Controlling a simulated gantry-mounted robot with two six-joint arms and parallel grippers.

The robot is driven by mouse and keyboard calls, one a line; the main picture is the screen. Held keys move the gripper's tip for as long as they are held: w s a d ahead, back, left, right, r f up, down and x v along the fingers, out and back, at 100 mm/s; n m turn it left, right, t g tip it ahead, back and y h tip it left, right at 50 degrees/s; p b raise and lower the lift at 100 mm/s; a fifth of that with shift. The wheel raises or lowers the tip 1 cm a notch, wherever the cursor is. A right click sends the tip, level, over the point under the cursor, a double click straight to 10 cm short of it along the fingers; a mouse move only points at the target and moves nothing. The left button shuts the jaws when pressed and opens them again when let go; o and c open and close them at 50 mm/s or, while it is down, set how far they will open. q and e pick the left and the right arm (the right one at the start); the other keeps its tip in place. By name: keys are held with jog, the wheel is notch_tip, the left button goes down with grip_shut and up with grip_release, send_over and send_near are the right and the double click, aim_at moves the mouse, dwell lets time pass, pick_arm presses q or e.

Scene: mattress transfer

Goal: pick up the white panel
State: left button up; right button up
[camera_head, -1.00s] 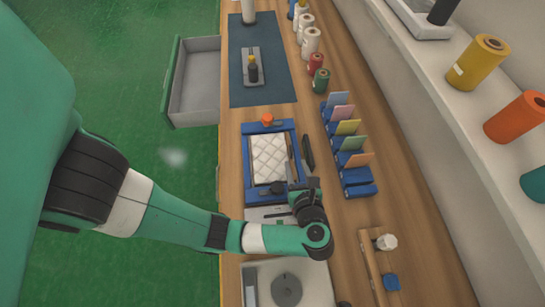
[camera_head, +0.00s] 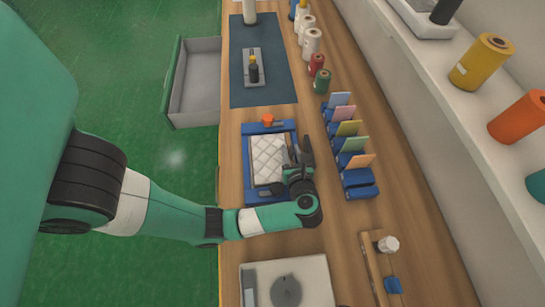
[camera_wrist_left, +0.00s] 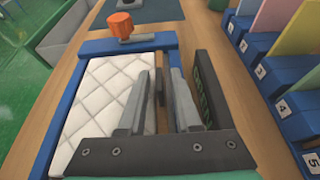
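The white quilted panel (camera_head: 268,153) lies in a blue frame (camera_head: 249,129) on the wooden bench. It also shows in the left wrist view (camera_wrist_left: 100,90), left of my fingers. My left gripper (camera_head: 299,155) hangs over the panel's right side in the head view. In the left wrist view its two fingers (camera_wrist_left: 160,80) are apart, with no panel between them. The left finger overlaps the panel's right part in the picture; I cannot tell whether they touch. My right gripper is not in view.
An orange knob (camera_wrist_left: 122,26) stands on the frame's far edge. A dark plate (camera_wrist_left: 208,92) stands just right of my fingers. Blue numbered holders with coloured cards (camera_head: 348,143) stand farther right. An open grey drawer (camera_head: 197,82) juts out at the left.

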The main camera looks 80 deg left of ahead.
pick_arm(q)
grip_shut()
dwell(1.2)
